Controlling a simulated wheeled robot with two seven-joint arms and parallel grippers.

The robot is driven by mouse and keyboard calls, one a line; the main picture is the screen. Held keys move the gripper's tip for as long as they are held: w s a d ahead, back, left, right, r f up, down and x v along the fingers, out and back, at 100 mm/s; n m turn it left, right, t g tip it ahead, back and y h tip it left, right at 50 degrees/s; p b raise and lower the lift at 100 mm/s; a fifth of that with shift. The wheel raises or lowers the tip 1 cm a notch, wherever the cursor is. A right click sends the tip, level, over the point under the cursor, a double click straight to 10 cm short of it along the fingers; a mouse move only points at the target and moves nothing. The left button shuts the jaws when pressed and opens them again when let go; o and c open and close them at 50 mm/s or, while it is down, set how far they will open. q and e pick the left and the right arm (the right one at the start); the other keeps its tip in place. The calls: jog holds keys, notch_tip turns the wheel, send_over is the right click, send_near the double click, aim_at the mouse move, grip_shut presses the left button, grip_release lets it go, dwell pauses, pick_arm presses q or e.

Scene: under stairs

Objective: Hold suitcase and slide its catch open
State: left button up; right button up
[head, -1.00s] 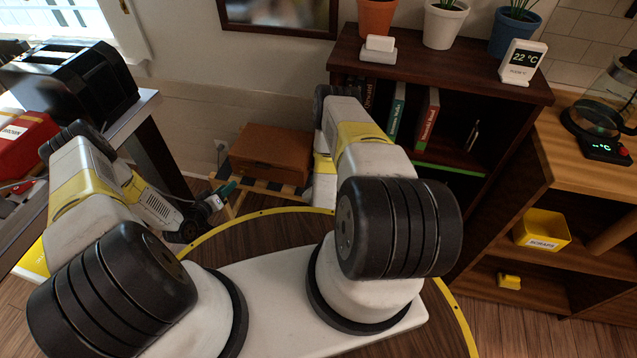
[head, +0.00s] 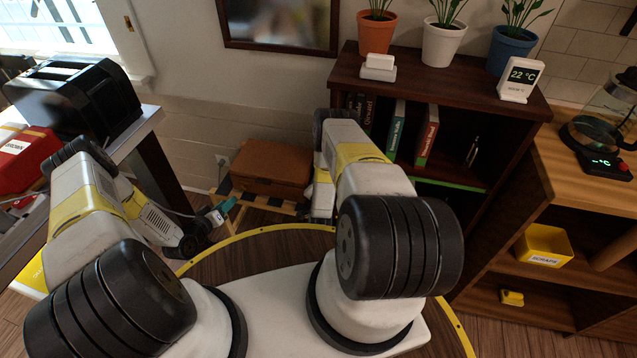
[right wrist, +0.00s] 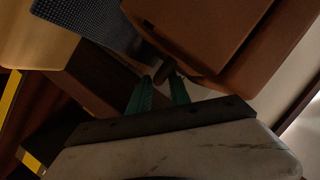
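My left gripper (head: 228,207), with teal fingertips, is low in front of the suitcase's left end. It looks apart from the suitcase, and its finger gap is too small to make out. My right gripper is hidden behind its own arm in the head view. In the right wrist view its two green fingers (right wrist: 159,92) stand apart. A small dark brown piece (right wrist: 165,72) on the suitcase's edge (right wrist: 200,35) lies at the fingertips, not clearly gripped. I cannot tell whether that piece is the catch.
A dark bookcase (head: 440,95) with plants and books stands right of the suitcase. A table with a black toaster (head: 75,100) is at left. Wooden shelves with a yellow bin (head: 543,246) are at far right. The wall is close behind the suitcase.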

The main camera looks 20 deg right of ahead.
grip_shut()
jog(key=shift+s+f, duration=0.1)
dwell(1.2)
pick_arm(q)
jog(key=shift+c, duration=0.5)
grip_shut()
pick_arm(e)
jog(key=shift+d, duration=0.1)
dwell(0.7)
